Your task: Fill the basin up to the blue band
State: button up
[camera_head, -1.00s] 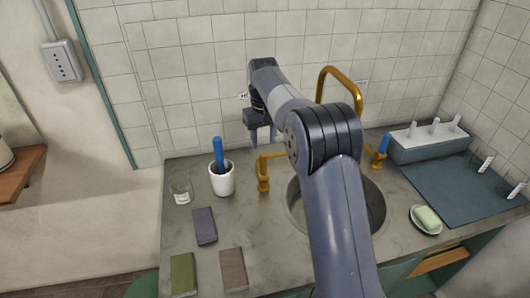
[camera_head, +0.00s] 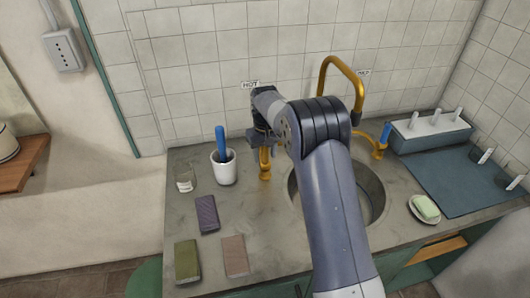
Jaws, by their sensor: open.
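The round basin (camera_head: 372,201) is sunk in the grey counter, partly hidden behind my arm. I cannot make out a blue band inside it or any water. A brass arched spout (camera_head: 325,72) rises behind it. The left brass tap (camera_head: 265,168) stands under the HOT label (camera_head: 250,85). My gripper (camera_head: 262,147) is open at the top of this tap and hides its handle; I cannot tell whether they touch. The right brass tap (camera_head: 379,152) has a blue handle (camera_head: 385,133) and stands right of the basin.
A white cup (camera_head: 223,173) with a blue-handled tool stands close left of my gripper, beside a clear glass (camera_head: 184,179). Several folded cloths or pads lie front left. A soap dish (camera_head: 424,214), blue-grey mat (camera_head: 455,187) and pegged box (camera_head: 430,134) are right.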

aim_at(266, 165)
jog(key=shift+c, duration=0.4)
grip_shut()
jog(key=shift+f+b, duration=0.1)
jog(key=shift+b, duration=0.4)
jog(key=b, duration=0.1)
jog(key=t+b, duration=0.1)
jog(key=b, duration=0.1)
jog(key=shift+s+f, duration=0.25)
jog(key=shift+s, duration=0.1)
jog(key=t+b, duration=0.1)
jog(key=b, duration=0.2)
jog(key=s+t+b, duration=0.1)
jog(key=b, duration=0.2)
jog(key=t+y+b, duration=0.1)
jog(key=b, duration=0.3)
jog(key=shift+s+d+f+t, duration=0.25)
jog(key=shift+s+f+t, duration=0.15)
jog(key=t+b, duration=0.1)
jog(key=b, duration=0.2)
jog(key=s+t+b, duration=0.1)
jog(key=b, duration=0.3)
jog(key=shift+d+f+t, duration=0.1)
jog(key=shift+f+t, duration=0.1)
jog(key=shift+t, duration=0.2)
jog(key=t+b, duration=0.1)
jog(key=b, duration=0.1)
jog(key=shift+s+y+b, duration=0.2)
jog(key=shift+y+b, duration=0.1)
jog(key=shift+y, duration=0.1)
jog(key=shift+r, duration=0.1)
